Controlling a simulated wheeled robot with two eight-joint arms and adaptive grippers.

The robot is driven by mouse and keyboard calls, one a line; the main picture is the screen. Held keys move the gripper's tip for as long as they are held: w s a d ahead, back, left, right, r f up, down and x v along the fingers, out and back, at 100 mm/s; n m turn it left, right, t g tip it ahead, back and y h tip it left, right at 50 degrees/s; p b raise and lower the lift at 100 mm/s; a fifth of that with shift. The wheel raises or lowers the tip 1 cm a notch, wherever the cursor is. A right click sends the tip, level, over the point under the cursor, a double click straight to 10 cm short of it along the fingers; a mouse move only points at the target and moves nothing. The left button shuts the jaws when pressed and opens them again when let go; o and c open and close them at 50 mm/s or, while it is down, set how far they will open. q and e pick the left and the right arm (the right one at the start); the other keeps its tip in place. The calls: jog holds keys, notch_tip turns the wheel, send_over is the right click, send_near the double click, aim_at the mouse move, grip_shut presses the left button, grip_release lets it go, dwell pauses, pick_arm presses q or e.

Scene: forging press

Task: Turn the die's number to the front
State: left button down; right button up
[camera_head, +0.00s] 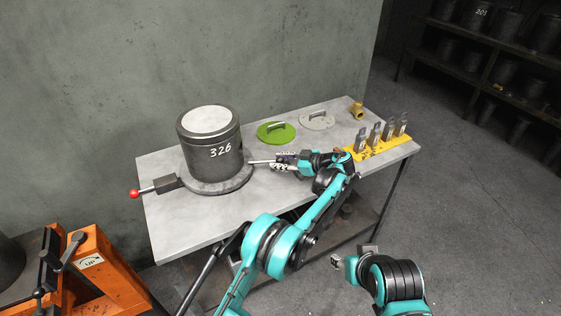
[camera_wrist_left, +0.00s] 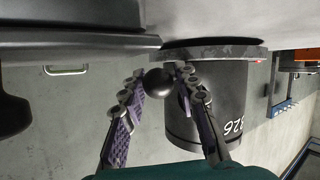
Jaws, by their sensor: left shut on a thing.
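The die (camera_head: 208,153) is a dark cylinder with a pale top. It stands upright on a round grey turntable plate (camera_head: 226,187) at the left of the table. A thin rod (camera_head: 262,162) reaches from the plate's right side to my left gripper (camera_head: 280,162). In the left wrist view, my left gripper (camera_wrist_left: 160,85) has its fingers on either side of a dark ball knob (camera_wrist_left: 157,82). The die also shows there (camera_wrist_left: 205,110).
A red-knobbed lever (camera_head: 135,194) sticks out left of the plate. A green lid (camera_head: 276,132), a grey lid (camera_head: 317,120), a brass fitting (camera_head: 357,109) and a yellow holder (camera_head: 377,148) with several metal pieces lie on the table. An orange machine (camera_head: 98,268) stands front left.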

pick_arm(q)
jog(key=shift+w+f, duration=0.1)
jog(key=c, duration=1.3)
grip_release()
jog(key=shift+o, duration=0.6)
jog(key=shift+w+a+f, duration=0.1)
jog(key=v, duration=1.2)
